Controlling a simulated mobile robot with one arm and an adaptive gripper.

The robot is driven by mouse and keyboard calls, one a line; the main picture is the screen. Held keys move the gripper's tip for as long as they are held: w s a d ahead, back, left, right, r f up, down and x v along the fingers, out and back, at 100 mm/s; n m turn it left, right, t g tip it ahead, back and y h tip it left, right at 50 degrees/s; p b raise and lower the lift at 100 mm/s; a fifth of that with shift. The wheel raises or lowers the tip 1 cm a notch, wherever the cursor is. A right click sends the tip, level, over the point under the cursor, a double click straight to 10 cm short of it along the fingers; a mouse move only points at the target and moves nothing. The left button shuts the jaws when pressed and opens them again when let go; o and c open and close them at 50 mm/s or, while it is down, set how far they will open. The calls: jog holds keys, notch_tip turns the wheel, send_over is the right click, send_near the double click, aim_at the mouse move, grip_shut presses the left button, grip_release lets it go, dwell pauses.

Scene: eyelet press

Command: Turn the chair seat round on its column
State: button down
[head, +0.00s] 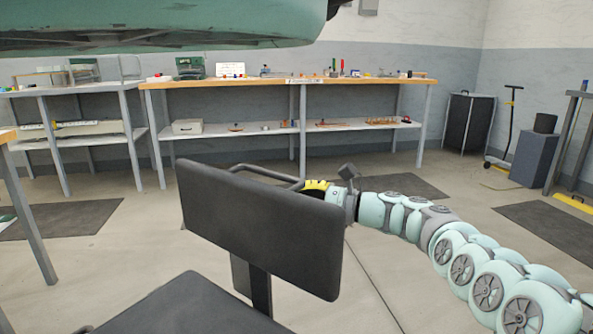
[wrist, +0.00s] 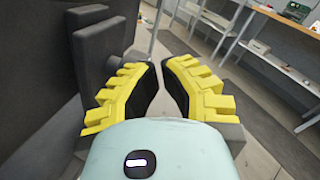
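The chair's dark backrest (head: 260,230) stands in the foreground of the head view, on a black upright. The dark seat (head: 185,305) shows at the bottom, partly cut off. A grey bar (head: 265,173) loops out behind the top of the backrest. My gripper (head: 316,185) is behind the backrest's upper right part, close to the bar's end; the backrest hides part of it. In the wrist view my gripper (wrist: 160,66) has its yellow fingers slightly apart, with floor showing between them and nothing held. Dark chair panels (wrist: 100,50) lie close beside the left finger; contact cannot be told.
A wooden-topped bench (head: 290,83) with small items stands along the back wall, and a grey shelf table (head: 60,90) is at left. A black cabinet (head: 468,122) and a grey box (head: 534,158) stand at right. Floor around the chair is clear, with dark mats.

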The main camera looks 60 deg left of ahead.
jog(key=shift+s+a+b, duration=0.3)
jog(key=shift+a+b, duration=0.15)
jog(key=shift+a, duration=0.15)
jog(key=shift+s, duration=0.1)
jog(key=shift+s+a+b, duration=0.3)
jog(key=shift+a+b, duration=0.5)
jog(key=shift+s+a+b, duration=0.3)
jog(key=shift+a+b, duration=0.45)
